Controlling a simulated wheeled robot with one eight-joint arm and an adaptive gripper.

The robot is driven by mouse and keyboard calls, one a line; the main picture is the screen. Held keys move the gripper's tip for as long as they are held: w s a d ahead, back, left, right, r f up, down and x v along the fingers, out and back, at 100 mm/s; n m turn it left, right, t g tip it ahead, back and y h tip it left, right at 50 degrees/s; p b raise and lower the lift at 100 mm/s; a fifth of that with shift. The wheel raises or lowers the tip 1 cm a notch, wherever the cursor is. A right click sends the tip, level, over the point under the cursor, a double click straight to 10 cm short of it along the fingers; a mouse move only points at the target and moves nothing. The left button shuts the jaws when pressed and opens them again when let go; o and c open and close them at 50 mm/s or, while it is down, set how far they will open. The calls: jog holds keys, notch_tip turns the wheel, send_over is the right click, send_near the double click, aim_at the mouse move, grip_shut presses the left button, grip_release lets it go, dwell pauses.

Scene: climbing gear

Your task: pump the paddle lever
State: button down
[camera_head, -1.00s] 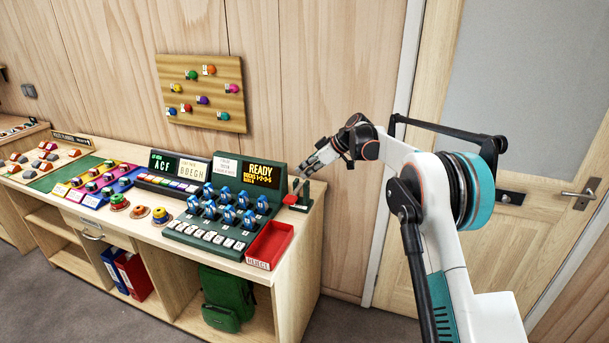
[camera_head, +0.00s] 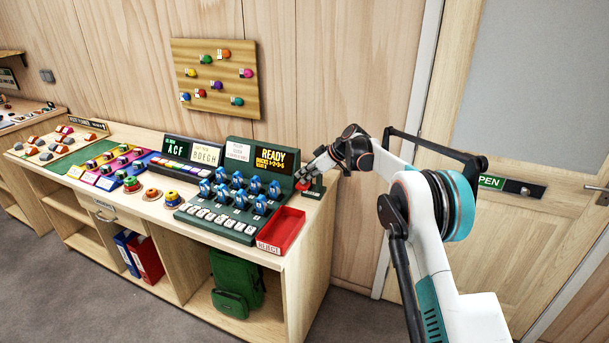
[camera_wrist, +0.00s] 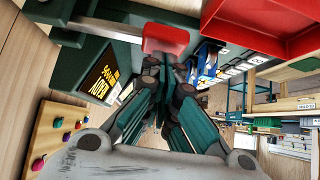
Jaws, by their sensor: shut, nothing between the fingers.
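The paddle lever (camera_wrist: 165,39) has a flat red paddle on a grey bar running to a dark green stand at the right end of the counter. In the head view the red paddle (camera_head: 304,186) is partly hidden by my gripper (camera_head: 303,180). In the wrist view my gripper (camera_wrist: 167,88) is shut and empty, its fingertips close to the paddle's near edge. I cannot tell whether they touch it.
A red reject tray (camera_head: 281,230) stands in front of the lever. The green console (camera_head: 234,195) with blue-topped devices and a READY screen is to its left. A wooden board with colored holds (camera_head: 216,105) hangs on the wall. A door (camera_head: 500,230) is behind my arm.

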aim_at(306, 188)
jog(key=shift+f, duration=0.1)
jog(key=f+t+b, duration=0.1)
jog(key=f, duration=0.1)
jog(key=s+f+n+t, duration=0.1)
jog(key=shift+a+f+t+h+b, duration=0.2)
jog(key=shift+f+t+h+b, duration=0.1)
jog(key=shift+f+h+b, duration=0.1)
jog(key=shift+f+n, duration=0.4)
jog(key=shift+f, duration=0.5)
